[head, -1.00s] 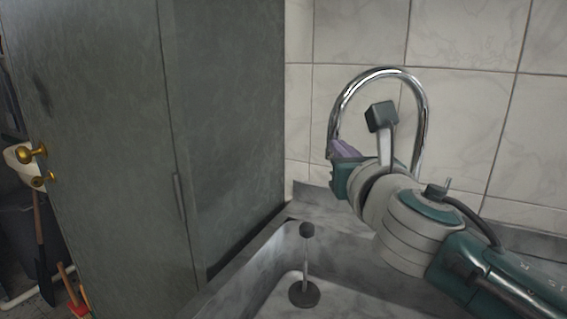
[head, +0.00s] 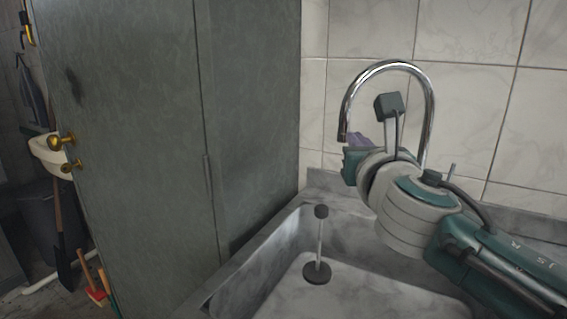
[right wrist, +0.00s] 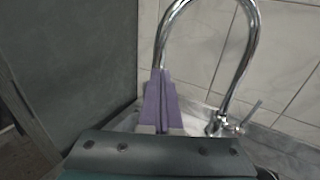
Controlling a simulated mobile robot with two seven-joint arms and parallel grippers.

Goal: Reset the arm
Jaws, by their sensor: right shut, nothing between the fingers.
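My right arm comes in from the right in the head view, over the stone sink. My right gripper (head: 358,140) points away from me, in front of the chrome faucet (head: 431,110). Its purple fingers show in the right wrist view (right wrist: 159,98), pressed together with nothing between them. In that view the faucet (right wrist: 252,60) arches behind and to the right of the fingers. I cannot tell whether they touch it. My left gripper is not in either view.
The sink (head: 290,250) lies below my right arm, with a plunger-like stopper (head: 318,270) standing in it. A dark grey door (head: 130,130) with brass knobs (head: 60,142) is on the left. A tiled wall (head: 480,100) closes off the back. Brooms and a shovel (head: 62,250) stand at far left.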

